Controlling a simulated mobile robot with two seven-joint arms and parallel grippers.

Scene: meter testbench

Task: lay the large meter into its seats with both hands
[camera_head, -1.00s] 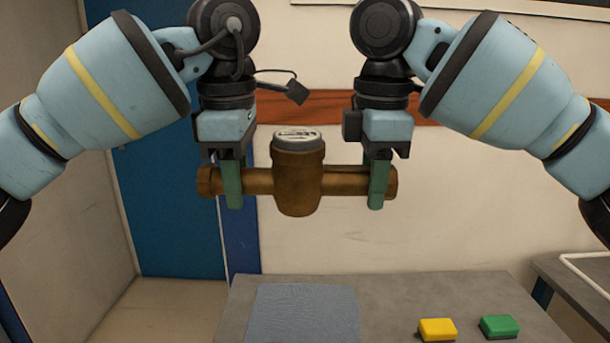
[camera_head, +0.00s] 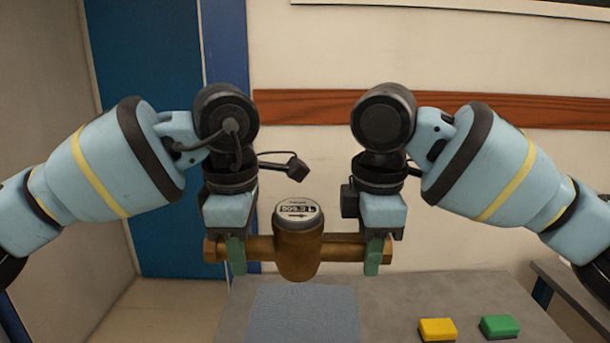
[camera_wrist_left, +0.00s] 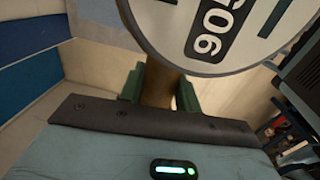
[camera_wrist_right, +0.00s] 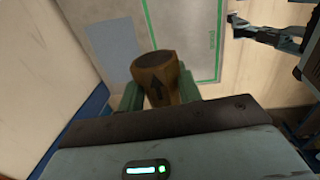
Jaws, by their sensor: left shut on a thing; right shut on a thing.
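The large meter (camera_head: 297,250) is a brown brass body with a pipe stub on each side and a round white dial on top. It hangs level in the air between my grippers. My left gripper (camera_head: 236,256) is shut on its left pipe, and my right gripper (camera_head: 373,256) is shut on its right pipe. In the left wrist view the dial (camera_wrist_left: 215,35) fills the top, with the pipe between the green fingers (camera_wrist_left: 160,92). I cannot make out the seats.
A grey table (camera_head: 390,300) lies below the meter, with a blue-grey mat (camera_head: 303,315) on it. A yellow block (camera_head: 438,329) and a green block (camera_head: 499,326) lie at its right front. A side table (camera_head: 580,292) stands at the right.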

